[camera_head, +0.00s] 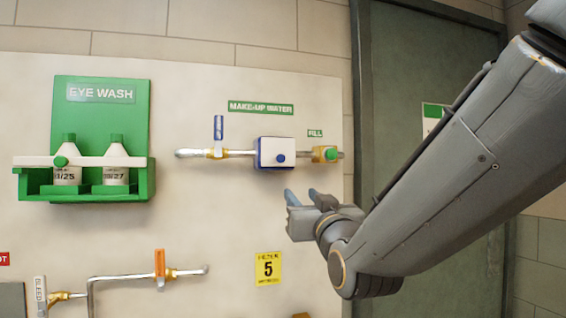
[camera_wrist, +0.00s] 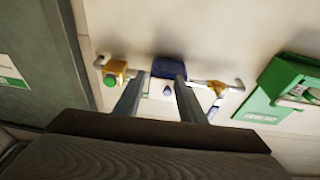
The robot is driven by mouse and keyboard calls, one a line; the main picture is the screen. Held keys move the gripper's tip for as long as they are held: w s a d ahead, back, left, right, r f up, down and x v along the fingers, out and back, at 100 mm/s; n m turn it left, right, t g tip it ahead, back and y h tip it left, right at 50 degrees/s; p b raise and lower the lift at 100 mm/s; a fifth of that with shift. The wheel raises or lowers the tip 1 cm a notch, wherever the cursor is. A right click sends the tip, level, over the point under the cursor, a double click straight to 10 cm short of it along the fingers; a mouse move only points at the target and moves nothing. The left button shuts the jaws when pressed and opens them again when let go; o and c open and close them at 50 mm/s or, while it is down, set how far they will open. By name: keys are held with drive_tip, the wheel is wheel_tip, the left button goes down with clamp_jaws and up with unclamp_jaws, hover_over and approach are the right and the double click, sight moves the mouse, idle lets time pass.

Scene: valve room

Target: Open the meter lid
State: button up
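The meter (camera_head: 262,153) is a small blue box on the make-up water pipe in the head view. In the wrist view, which is turned over, the meter (camera_wrist: 168,66) shows between and beyond the fingertips of my gripper (camera_wrist: 159,79). The fingers are apart with nothing between them. I see no contact with the lid or knob.
A blue-handled valve (camera_head: 218,135) is left of the meter, and a brass fitting with a green knob (camera_head: 330,153) is close on its right. The green eye wash station (camera_head: 100,120) is further left. An orange-handled valve (camera_head: 160,266) is below.

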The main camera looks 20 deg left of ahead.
drive_tip(key=t+y, duration=0.1)
drive_tip(key=y, duration=0.1)
approach(281, 159)
drive_tip(key=shift+h, duration=0.4)
drive_tip(key=shift+p+x, duration=1.6)
drive_tip(key=shift+x, duration=2.25)
drive_tip(key=shift+s+a+r, duration=0.1)
drive_tip(key=shift+c, duration=0.5)
clamp_jaws()
